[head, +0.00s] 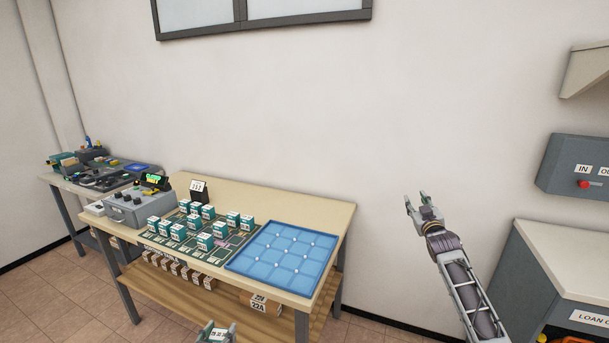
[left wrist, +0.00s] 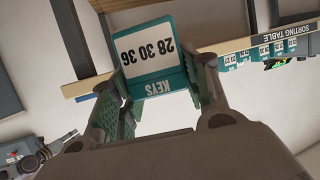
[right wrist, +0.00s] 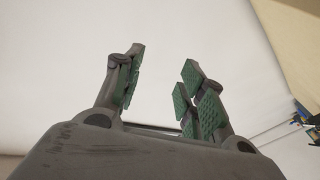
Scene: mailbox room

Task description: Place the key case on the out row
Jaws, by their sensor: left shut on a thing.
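The key case (left wrist: 151,57) is a teal and white block labelled KEYS with 28 30 36, upside down in the left wrist view. My left gripper (left wrist: 158,85) is shut on it, one finger on each side. In the head view the left gripper (head: 217,334) and key case are at the bottom edge, mostly cut off, in front of the sorting table. My right gripper (head: 424,206) is raised before the bare wall; its fingers (right wrist: 160,85) are apart with nothing between them. No out row can be made out for certain.
The sorting table (head: 330,213) holds several teal-white boxes (head: 205,241), a blue gridded tray (head: 282,257) and a grey control box (head: 140,207). A grey wall panel (head: 560,165) at right reads IN and a cut-off label. A grey cabinet (head: 530,265) stands below it.

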